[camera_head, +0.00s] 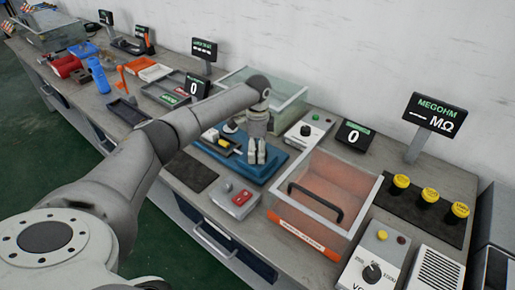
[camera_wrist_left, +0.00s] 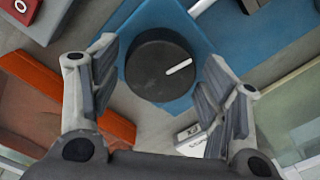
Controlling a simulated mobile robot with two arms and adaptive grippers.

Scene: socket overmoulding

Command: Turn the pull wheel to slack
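A round black wheel (camera_wrist_left: 160,70) with a white pointer line sits on a blue base (camera_wrist_left: 205,40) in the left wrist view. The line points to the upper right. My left gripper (camera_wrist_left: 162,65) is open, with one finger on each side of the wheel and visible gaps; I cannot tell its height above it. In the head view my left gripper (camera_head: 257,158) points down over the blue base (camera_head: 270,176), and the wheel is hidden or cannot be made out there. My right gripper is in neither view.
An orange-tinted clear box (camera_head: 350,180) with a black handle stands right of the gripper. A greenish clear enclosure (camera_head: 288,97) stands behind. A control box with a knob (camera_head: 308,131) stands close by.

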